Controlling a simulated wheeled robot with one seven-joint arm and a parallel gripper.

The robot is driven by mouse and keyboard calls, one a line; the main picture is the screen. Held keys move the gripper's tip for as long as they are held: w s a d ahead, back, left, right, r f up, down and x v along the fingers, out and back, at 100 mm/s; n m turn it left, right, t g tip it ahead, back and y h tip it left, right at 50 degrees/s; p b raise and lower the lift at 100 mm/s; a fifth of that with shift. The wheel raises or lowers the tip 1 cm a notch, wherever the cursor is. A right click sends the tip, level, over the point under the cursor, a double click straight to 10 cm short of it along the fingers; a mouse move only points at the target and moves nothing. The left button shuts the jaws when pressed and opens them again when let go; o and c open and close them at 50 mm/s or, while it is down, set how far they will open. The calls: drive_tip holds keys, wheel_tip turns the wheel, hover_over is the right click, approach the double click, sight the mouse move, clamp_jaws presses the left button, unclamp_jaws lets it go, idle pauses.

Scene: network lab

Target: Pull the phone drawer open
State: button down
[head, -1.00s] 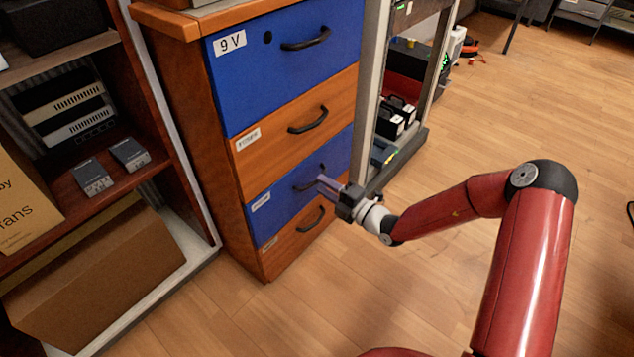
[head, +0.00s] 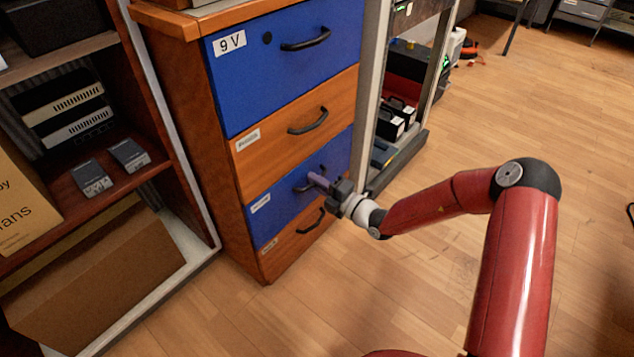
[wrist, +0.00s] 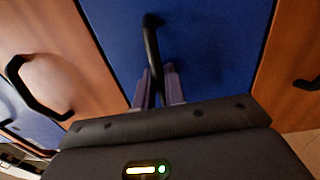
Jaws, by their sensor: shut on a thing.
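The cabinet has a lower blue drawer (head: 270,212) with a black bar handle (head: 302,187) and a small white label (head: 260,203) too small to read. The drawer looks flush with the cabinet front. My gripper (head: 316,179) is at this handle, its fingers partly hiding it. In the wrist view, the two purple-grey fingers of my gripper (wrist: 158,88) lie on either side of the black handle (wrist: 151,48), shut on it. The blue drawer front (wrist: 215,50) fills the middle of that view.
Above are a wooden drawer (head: 275,132) and a blue drawer marked "9 V" (head: 270,85); below is another wooden drawer (head: 285,246). All look closed. A shelf with boxes stands left, a metal rack (head: 372,100) right. The floor (head: 430,290) in front is clear.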

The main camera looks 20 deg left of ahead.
drive_tip(key=p+v, duration=0.8)
drive_tip(key=v, duration=1.6)
drive_tip(key=shift+s+r+p, duration=0.2)
drive_tip(key=shift+r+p, duration=0.05)
drive_tip(key=shift+p, duration=0.1)
drive_tip(key=c, duration=1.5)
unclamp_jaws()
drive_tip(key=shift+a, duration=0.1)
drive_tip(key=v, duration=0.8)
